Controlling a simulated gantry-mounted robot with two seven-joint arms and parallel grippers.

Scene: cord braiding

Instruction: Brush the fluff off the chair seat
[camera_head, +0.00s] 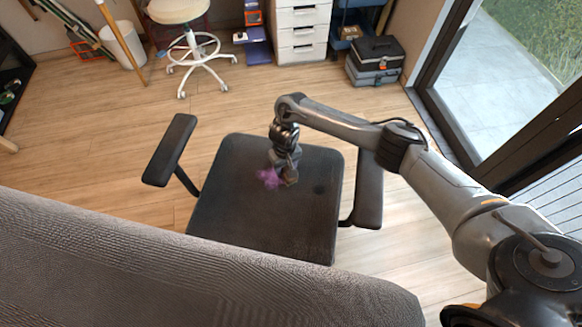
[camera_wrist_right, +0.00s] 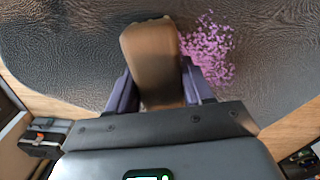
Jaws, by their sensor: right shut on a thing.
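The chair seat (camera_head: 240,222) is dark and flat, in the middle of the head view; its grained surface fills the top of the right wrist view (camera_wrist_right: 60,50). A patch of purple fluff (camera_head: 267,179) lies near the seat's middle. In the wrist view it is a loose scatter of purple bits (camera_wrist_right: 207,52). My right gripper (camera_head: 287,168) is shut on a brown brush (camera_head: 290,178), low over the seat beside the fluff. In the wrist view the brush (camera_wrist_right: 150,60) sits between the fingers, just left of the fluff. Its contact with the seat is hidden. My left gripper is not in view.
Armrests stand at the seat's left (camera_head: 170,150) and right (camera_head: 368,190). A grey textured back (camera_head: 150,265) fills the foreground. Behind are a white stool (camera_head: 183,12), a drawer unit (camera_head: 302,35) and toolboxes (camera_head: 375,60). The wooden floor (camera_head: 235,105) between is clear.

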